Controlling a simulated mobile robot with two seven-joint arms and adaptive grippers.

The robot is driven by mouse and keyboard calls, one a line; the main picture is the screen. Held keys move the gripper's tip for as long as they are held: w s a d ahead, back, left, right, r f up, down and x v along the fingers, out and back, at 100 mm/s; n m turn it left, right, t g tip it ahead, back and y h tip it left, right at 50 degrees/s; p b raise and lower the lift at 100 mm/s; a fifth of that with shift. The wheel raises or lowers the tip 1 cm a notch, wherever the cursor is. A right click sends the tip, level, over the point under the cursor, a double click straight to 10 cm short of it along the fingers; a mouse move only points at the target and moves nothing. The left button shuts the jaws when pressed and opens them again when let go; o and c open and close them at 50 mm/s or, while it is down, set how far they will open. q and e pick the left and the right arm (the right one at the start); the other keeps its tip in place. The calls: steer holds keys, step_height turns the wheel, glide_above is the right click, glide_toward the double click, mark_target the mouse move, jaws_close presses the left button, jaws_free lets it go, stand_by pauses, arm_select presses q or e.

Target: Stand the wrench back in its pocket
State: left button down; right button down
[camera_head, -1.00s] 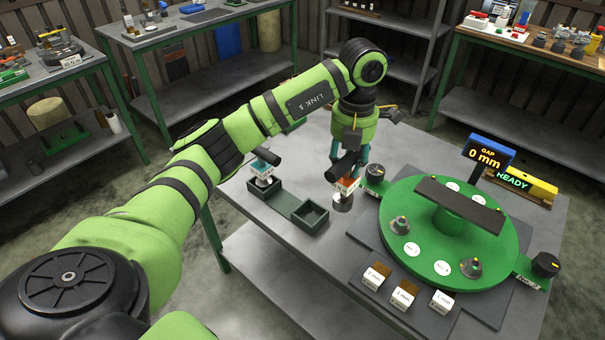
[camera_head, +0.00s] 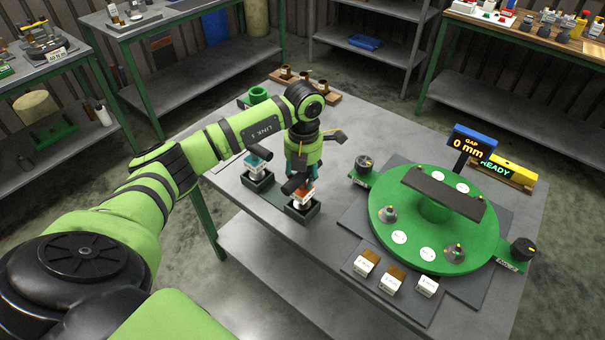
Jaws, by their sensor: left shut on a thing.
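My left gripper (camera_head: 301,176) reaches down from above and is shut on the wrench (camera_head: 303,194), an upright tool with an orange and white body and a dark handle sticking out to the left. The wrench's lower end is at the right pocket (camera_head: 316,211) of the dark green two-pocket tray. I cannot tell whether it rests on the pocket floor or hangs just above it. A similar tool with a teal and white body (camera_head: 257,164) stands in the tray's left pocket. My right gripper is not in view.
A green turntable (camera_head: 395,238) with a dark bar stands to the right, beside a display (camera_head: 474,141) reading 0 mm. Several small white-labelled blocks (camera_head: 390,283) lie in front of it. A wooden rack (camera_head: 318,91) stands at the table's back. The grey table (camera_head: 260,225) is clear front left.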

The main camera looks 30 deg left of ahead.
arm_select(q)
steer(key=shift+r, duration=0.1)
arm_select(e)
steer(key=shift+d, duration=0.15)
arm_select(q)
steer(key=c, duration=0.8)
jaws_free()
steer(key=shift+f, duration=0.2)
steer(key=shift+o, duration=0.2)
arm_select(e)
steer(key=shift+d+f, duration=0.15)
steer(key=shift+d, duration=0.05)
arm_select(q)
steer(key=shift+r, duration=0.15)
step_height(320, 180, up, 11)
steer(key=b, duration=0.3)
steer(key=shift+w+d+r, duration=0.1)
steer(key=shift+w+r, duration=0.05)
steer(key=shift+r, duration=0.4)
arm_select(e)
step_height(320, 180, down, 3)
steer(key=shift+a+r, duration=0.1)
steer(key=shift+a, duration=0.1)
